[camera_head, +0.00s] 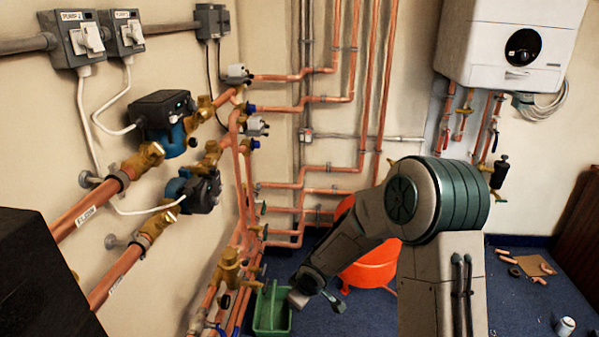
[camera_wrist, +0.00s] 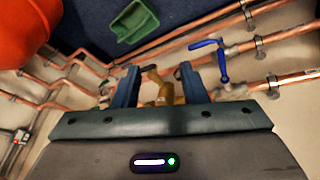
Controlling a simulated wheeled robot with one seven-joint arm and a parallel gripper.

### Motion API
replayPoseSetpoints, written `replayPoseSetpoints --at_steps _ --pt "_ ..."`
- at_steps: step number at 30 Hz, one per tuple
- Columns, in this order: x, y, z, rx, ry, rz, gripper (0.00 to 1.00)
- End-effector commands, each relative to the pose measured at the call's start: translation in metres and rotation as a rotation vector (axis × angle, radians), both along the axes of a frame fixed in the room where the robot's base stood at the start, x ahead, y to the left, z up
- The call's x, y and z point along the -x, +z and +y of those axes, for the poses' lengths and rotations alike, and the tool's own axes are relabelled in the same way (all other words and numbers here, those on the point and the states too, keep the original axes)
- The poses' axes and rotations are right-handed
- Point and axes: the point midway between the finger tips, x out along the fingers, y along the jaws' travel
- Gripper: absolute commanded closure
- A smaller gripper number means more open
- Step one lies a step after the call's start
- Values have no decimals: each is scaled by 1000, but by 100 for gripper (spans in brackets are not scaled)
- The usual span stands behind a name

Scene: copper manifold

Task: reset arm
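My gripper (camera_wrist: 157,76) shows in the wrist view with its two blue-grey fingers spread apart. A brass fitting (camera_wrist: 157,90) on the copper pipework shows in the gap between them. It appears to lie beyond the fingers, and I cannot tell how far. No held object is visible. In the head view my arm (camera_head: 350,240) bends down from the right of centre towards the floor near the pipes, and its end is small and partly unclear there.
A blue lever valve (camera_wrist: 222,60) on the copper pipes is close right of the fingers. A green tray (camera_head: 271,312) and an orange bucket (camera_head: 368,272) stand near my arm. A white boiler (camera_head: 510,45) hangs upper right. Scraps and a can (camera_head: 565,326) lie on the blue floor.

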Motion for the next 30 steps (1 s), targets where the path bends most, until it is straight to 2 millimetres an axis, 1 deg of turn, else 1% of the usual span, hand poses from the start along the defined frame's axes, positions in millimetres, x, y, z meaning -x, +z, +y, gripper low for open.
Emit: replayPoseSetpoints --at_steps 1,5,6,8,9,11,12,14,15,17,21,24,27,30 --pt "2 25 -15 33 -46 -9 61" --pt "17 73 -52 102 -178 -7 61" --pt "23 88 -63 118 -222 -7 61" --pt "34 109 -78 137 -286 -3 61" --pt "42 123 -87 146 -329 1 61" --pt "55 143 -100 156 -393 7 61" --pt "64 156 -108 160 -436 11 61" --pt "79 175 -119 159 -501 20 61" --pt "90 187 -125 156 -542 26 61" --pt "107 204 -133 145 -604 39 61" --pt "149 239 -147 99 -737 74 61" --pt "180 259 -152 49 -819 107 61" --pt "206 273 -153 -4 -882 140 61" --pt "225 281 -152 -49 -921 169 61"
